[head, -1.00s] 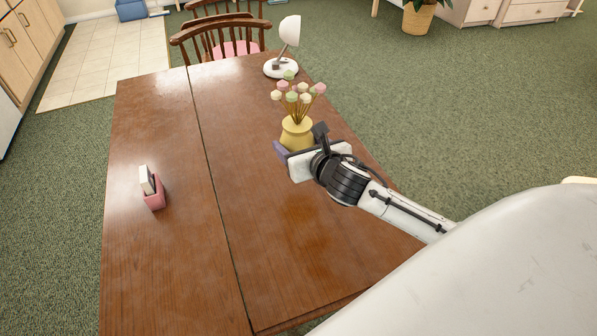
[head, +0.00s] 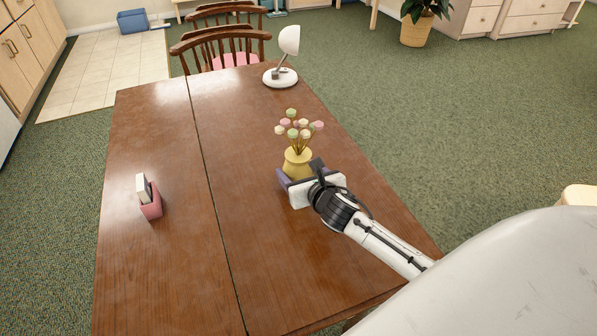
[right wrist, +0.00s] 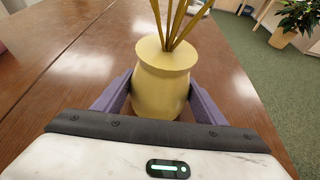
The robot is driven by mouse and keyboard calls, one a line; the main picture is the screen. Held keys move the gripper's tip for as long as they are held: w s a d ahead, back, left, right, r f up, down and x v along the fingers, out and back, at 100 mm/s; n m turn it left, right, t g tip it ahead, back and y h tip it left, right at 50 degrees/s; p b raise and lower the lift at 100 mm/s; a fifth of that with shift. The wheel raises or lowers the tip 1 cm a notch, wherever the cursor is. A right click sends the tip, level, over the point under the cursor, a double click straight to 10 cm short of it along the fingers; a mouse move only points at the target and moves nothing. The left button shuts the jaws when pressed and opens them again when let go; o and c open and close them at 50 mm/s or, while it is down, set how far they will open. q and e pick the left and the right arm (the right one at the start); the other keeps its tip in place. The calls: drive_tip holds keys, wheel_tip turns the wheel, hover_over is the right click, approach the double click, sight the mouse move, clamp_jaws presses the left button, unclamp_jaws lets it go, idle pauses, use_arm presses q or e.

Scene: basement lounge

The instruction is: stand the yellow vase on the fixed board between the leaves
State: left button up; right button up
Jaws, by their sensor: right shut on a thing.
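The yellow vase (head: 296,163) holds several pastel ball-shaped flowers on thin stems and looks upright. My right gripper (head: 299,176) is shut on it, with purple fingers on both sides of its body. In the right wrist view the vase (right wrist: 163,80) sits between the fingers of the gripper (right wrist: 160,100); its base is hidden. I cannot tell if it touches the wood. The wooden table (head: 245,240) has a long seam left of the vase, and the vase is over the part right of that seam. My left gripper is not in view.
A white desk lamp (head: 281,78) stands at the table's far end, beyond the vase. A pink holder (head: 150,207) with a pale item stands on the left part. Wooden chairs (head: 222,45) stand at the far end. The table's middle and near surface is clear.

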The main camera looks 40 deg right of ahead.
drive_tip(key=shift+r, duration=0.1)
drive_tip(key=o, duration=1.4)
drive_tip(key=p+v, duration=0.1)
drive_tip(key=v, duration=1.1)
